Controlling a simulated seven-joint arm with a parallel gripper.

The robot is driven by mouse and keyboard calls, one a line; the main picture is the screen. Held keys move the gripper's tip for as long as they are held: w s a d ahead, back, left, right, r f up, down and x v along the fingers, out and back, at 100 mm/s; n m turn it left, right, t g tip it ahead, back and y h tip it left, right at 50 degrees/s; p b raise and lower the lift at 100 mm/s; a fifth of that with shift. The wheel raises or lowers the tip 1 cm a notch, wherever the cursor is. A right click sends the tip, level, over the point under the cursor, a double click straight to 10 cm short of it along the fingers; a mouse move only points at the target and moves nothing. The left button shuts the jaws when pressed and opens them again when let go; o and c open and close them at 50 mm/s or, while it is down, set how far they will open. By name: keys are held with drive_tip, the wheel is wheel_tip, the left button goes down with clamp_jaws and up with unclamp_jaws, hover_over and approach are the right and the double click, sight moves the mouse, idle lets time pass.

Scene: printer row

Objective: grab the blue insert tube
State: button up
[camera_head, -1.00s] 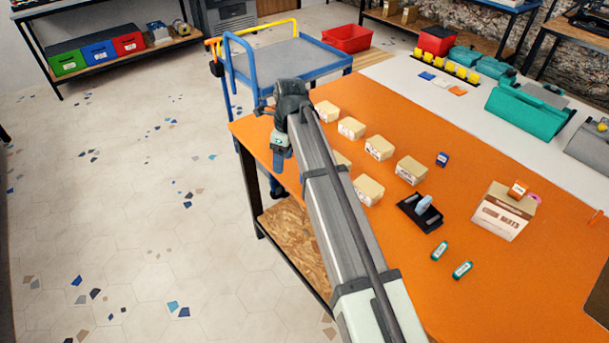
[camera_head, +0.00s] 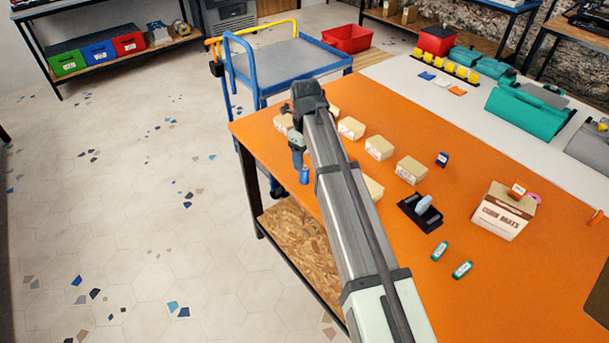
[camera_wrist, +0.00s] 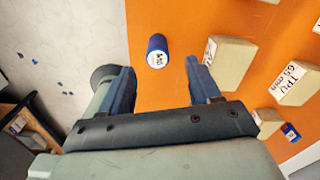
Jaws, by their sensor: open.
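Whether a finger touches the tube cannot be told.
Several tan labelled blocks (camera_head: 379,148) stand on the orange table (camera_head: 460,190) right of my gripper; one (camera_wrist: 230,63) is close to the right finger. The table's left edge is close.

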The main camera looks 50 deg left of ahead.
sight(304, 174)
drive_tip(key=shift+s+a+f, duration=0.1)
drive_tip(key=shift+s+f, duration=0.05)
drive_tip(key=shift+f, duration=2.65)
drive_tip(key=shift+c, duration=0.3)
clamp_jaws()
